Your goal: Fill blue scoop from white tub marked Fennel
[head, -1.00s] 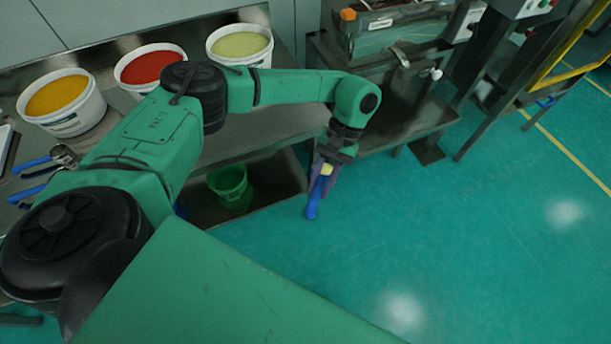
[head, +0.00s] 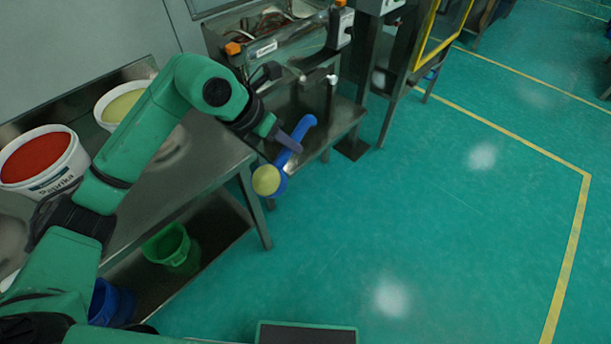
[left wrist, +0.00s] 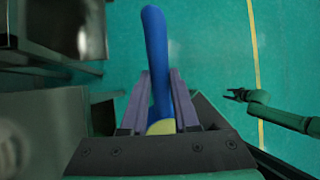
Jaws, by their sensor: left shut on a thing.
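My left gripper (head: 290,145) is shut on the handle of the blue scoop (head: 308,124), out past the right end of the steel bench. The scoop's bowl holds a rounded pale yellow-green load (head: 266,180). In the left wrist view the scoop's handle (left wrist: 155,45) runs between the two fingers, and a bit of the load shows below. A white tub (head: 104,122) with matching pale yellow-green contents stands on the bench, partly behind my left arm; its label is hidden. My right gripper (left wrist: 236,95) shows small in the left wrist view, fingers apart and empty.
A white tub marked Paprika (head: 66,182) stands on the bench (head: 205,165). A green bucket (head: 170,245) and a blue one (head: 112,305) are on the lower shelf. A machine with orange corners (head: 275,42) stands at the back. The floor at right is clear.

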